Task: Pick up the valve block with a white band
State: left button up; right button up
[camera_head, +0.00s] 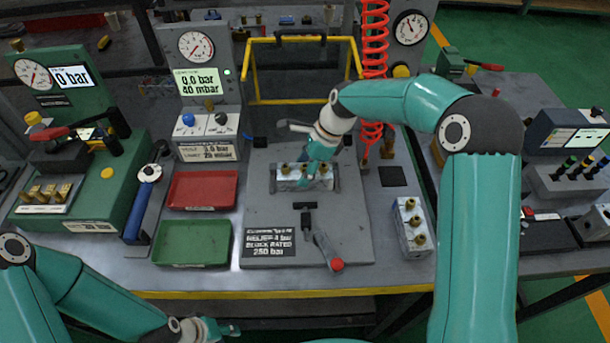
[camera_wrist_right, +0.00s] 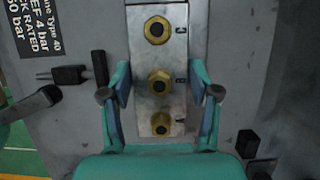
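A grey metal valve block (camera_head: 290,184) with brass ports sits in the fixture on the grey plate in the head view. It also shows in the right wrist view (camera_wrist_right: 148,100), with three brass ports in a row. My right gripper (camera_head: 318,168) is over this block; in the wrist view its open fingers (camera_wrist_right: 163,95) straddle it, with a visible gap on the right side. A second valve block (camera_head: 408,228) with brass ports stands right of the plate. I cannot make out a white band on either. My left gripper (camera_head: 222,328) is low at the front edge, small and partly unclear.
A red tray (camera_head: 202,176) and a green tray (camera_head: 170,252) lie left of the plate. A red-knobbed lever (camera_head: 328,252) stands on the plate in front of the fixture. A yellow frame (camera_head: 252,72) and red coiled hose (camera_head: 374,50) rise behind.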

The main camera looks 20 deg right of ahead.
grip_shut()
jog(key=shift+w+r, duration=0.1)
jog(key=shift+r, duration=0.05)
jog(key=shift+r, duration=0.1)
